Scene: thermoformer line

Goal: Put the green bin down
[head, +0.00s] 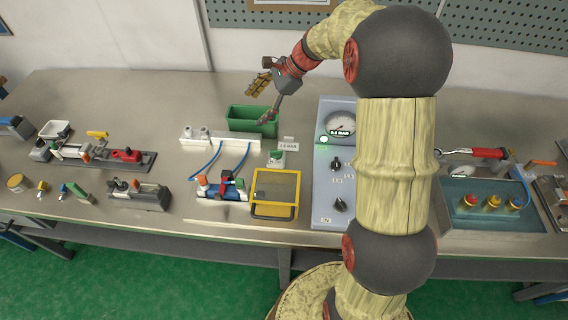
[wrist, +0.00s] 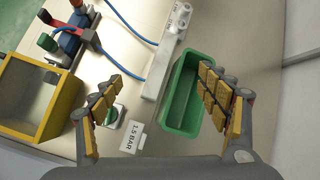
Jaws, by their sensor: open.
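The green bin (head: 240,125) is an open-topped rectangular box. It appears to stand upright on the metal bench, behind the white valve strip, and looks empty in the wrist view (wrist: 170,112). My gripper (head: 263,99) is open above the bin, with its fingers spread wide and nothing between the pads. In the wrist view, the right finger of my gripper (wrist: 160,80) overlaps the bin's right wall and hides part of it. The left finger is well to the left of the bin. I cannot tell whether the right finger touches the bin.
The white valve strip (head: 220,141) with blue hoses is just in front of the bin. A "1.5 BAR" label (wrist: 132,139) and green button box (head: 276,158) are nearby. Bare bench lies left of the bin.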

